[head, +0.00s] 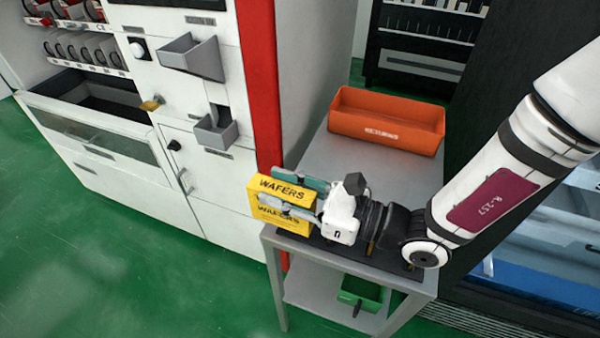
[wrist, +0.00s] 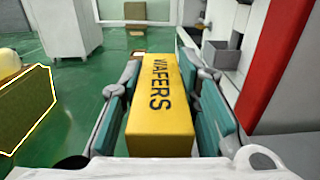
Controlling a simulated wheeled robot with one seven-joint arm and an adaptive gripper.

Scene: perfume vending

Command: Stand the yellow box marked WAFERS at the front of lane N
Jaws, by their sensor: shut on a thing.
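The yellow box marked WAFERS (head: 276,214) is between the teal-padded fingers of my gripper (head: 277,189), at the near left corner of the grey table. Lettering shows on two of its faces. In the wrist view the box (wrist: 160,120) lies lengthwise between both fingers, which press on its sides. I cannot tell whether its underside touches the table. The vending machine's lanes (head: 85,50) show at the upper left of the head view, with coils and small labels. I cannot read which of them is lane N.
An orange bin (head: 385,125) stands at the back of the grey table (head: 330,160). A green bin (head: 362,293) sits on the shelf below. The machine's red side panel (head: 258,85) rises beside the table. Small grey trays (head: 190,58) jut from its front. The green floor before it is clear.

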